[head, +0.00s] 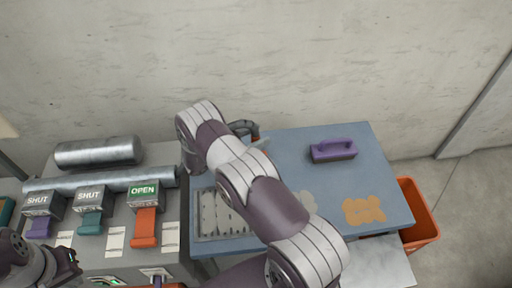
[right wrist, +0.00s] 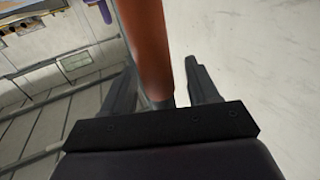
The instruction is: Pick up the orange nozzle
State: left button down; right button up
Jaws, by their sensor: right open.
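The orange nozzle (right wrist: 147,45) shows in the right wrist view as a long orange-brown cylinder with a grey lower end. It runs between the two fingers of my right gripper (right wrist: 160,68), which is open, with a gap visible on its right side. In the head view my right gripper (head: 243,128) is at the back left corner of the blue table, mostly hidden by my right arm; only a sliver of orange (head: 256,136) shows beside it. My left gripper (head: 70,264) is at the lower left, over the grey machine; its jaws are too small to read.
The blue table (head: 285,150) holds a purple-handled block (head: 333,150), an orange patch (head: 363,210) and a slatted tray (head: 208,215). An orange bin (head: 418,215) stands to its right. The grey machine has purple, teal and orange levers (head: 145,225) under SHUT and OPEN signs.

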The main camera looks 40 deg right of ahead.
jog(key=shift+a, duration=0.15)
grip_shut()
